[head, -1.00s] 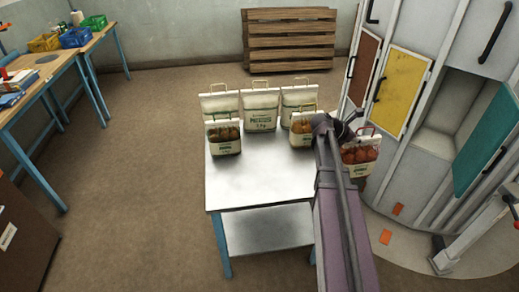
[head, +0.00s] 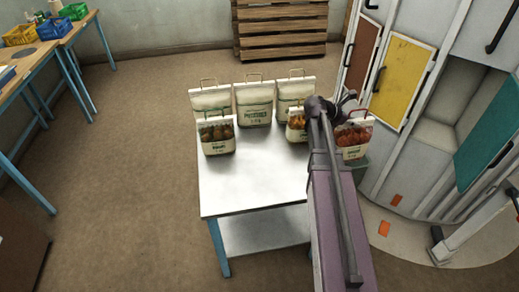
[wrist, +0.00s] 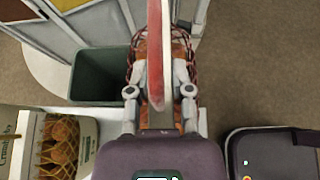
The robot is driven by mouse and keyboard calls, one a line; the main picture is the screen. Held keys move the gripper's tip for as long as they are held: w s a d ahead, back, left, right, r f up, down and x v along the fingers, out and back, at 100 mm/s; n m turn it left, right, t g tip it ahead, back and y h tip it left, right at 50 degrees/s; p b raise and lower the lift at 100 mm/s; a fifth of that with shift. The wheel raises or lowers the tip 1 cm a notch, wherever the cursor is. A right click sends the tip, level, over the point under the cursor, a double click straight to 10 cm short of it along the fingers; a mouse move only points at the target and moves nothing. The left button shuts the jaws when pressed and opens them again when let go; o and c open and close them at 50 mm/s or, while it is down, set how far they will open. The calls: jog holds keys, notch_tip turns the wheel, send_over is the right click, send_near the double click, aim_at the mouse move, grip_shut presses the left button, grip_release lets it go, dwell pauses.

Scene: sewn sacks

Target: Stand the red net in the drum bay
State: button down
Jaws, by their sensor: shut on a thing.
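The red net (head: 354,138) is a white-topped sack with red mesh over orange-red contents and a red handle. My gripper (head: 346,99) is shut on its handle and holds it upright, off the table's right edge. In the wrist view the red handle (wrist: 155,50) runs between my fingers (wrist: 160,93), with the mesh below it. The drum (head: 385,130) stands at the right. Its bay (head: 462,112) beside the swung-out teal door (head: 487,145) is open and looks empty. The yellow door (head: 404,82) and brown door (head: 361,57) look shut.
The steel table (head: 250,185) carries several other sacks, among them a dark net sack (head: 216,138) and an orange net sack (head: 297,125) close to my arm. A dark green bin (wrist: 100,75) stands below, between table and drum. A post with a handle (head: 470,230) stands front right.

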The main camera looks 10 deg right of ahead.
jog(key=shift+w+a, duration=0.2)
jog(key=shift+a, duration=0.05)
dwell(0.3)
jog(key=shift+w+a, duration=0.2)
jog(key=shift+a, duration=0.35)
jog(key=w+a+f+n+t+y+b, duration=0.1)
jog(key=a+n+t, duration=0.3)
jog(key=a, duration=1.3)
jog(key=w+a+f+n+t+y+b, duration=0.1)
jog(key=w+a+n+t+y, duration=0.1)
jog(key=a, duration=1.6)
jog(key=w+n+t, duration=0.1)
jog(key=n+t, duration=0.1)
jog(key=shift+w+f+n+b, duration=0.3)
jog(key=shift+f+b, duration=0.05)
jog(key=shift+b, duration=0.05)
jog(key=shift+w, duration=0.15)
jog(key=w+d+f+b, duration=0.1)
jog(key=w+d, duration=0.2)
jog(key=w, duration=1.1)
jog(key=shift+d+f, duration=0.15)
jog(key=shift+f, duration=0.05)
jog(key=shift+w, duration=0.15)
